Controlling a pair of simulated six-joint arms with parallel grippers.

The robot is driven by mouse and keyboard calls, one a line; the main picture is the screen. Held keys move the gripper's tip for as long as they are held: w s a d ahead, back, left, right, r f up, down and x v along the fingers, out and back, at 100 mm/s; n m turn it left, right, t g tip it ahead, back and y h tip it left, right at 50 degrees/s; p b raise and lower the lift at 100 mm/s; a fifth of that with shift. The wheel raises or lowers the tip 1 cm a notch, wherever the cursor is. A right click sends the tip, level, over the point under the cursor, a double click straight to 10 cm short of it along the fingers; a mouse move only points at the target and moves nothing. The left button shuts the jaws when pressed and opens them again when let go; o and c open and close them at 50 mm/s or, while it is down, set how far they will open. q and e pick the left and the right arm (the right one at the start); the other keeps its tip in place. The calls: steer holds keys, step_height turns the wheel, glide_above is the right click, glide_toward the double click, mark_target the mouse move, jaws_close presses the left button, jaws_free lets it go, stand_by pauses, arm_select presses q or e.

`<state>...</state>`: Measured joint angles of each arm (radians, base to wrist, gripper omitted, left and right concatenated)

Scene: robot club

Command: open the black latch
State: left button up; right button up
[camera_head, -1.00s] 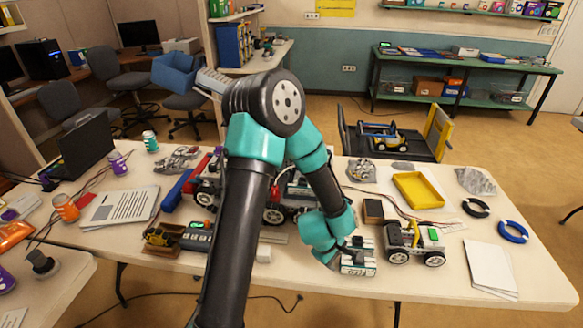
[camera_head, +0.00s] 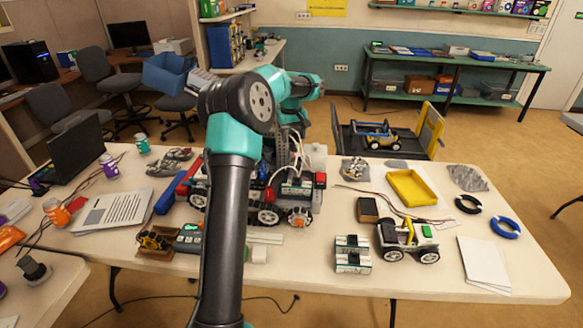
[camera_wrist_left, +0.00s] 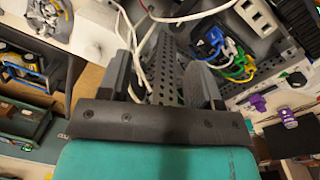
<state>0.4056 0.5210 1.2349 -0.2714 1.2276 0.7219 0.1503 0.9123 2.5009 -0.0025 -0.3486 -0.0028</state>
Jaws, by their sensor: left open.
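My left gripper (camera_head: 292,118) is raised above the wheeled robot (camera_head: 297,185) on the table, partly hidden by my own arm. In the left wrist view the gripper (camera_wrist_left: 165,58) has its two dark fingers apart, one on each side of a perforated grey metal beam (camera_wrist_left: 168,72). I cannot tell whether the fingers touch the beam. The wheeled robot carries wires and blue, green and yellow connectors (camera_wrist_left: 228,62). I cannot clearly pick out a black latch in either view. My right gripper is not in view.
A small wheeled car (camera_head: 408,240), a green-and-white module (camera_head: 352,254), a yellow tray (camera_head: 412,187) and blue ring (camera_head: 505,228) lie to the right. Papers (camera_head: 112,208) and a laptop (camera_head: 80,152) are left. The front table edge is mostly clear.

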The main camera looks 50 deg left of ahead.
mark_target(286, 168)
arm_select(q)
steer(key=shift+g+y, duration=0.3)
steer(key=a+r, duration=0.1)
steer(key=s+a+r, duration=0.1)
steer(key=r, duration=0.1)
steer(key=shift+s+a, duration=0.15)
steer(key=shift+a, duration=0.25)
steer(key=shift+f, duration=0.15)
step_height(286, 168, down, 17)
steer(key=shift+f, duration=0.15)
steer(key=c, duration=0.9)
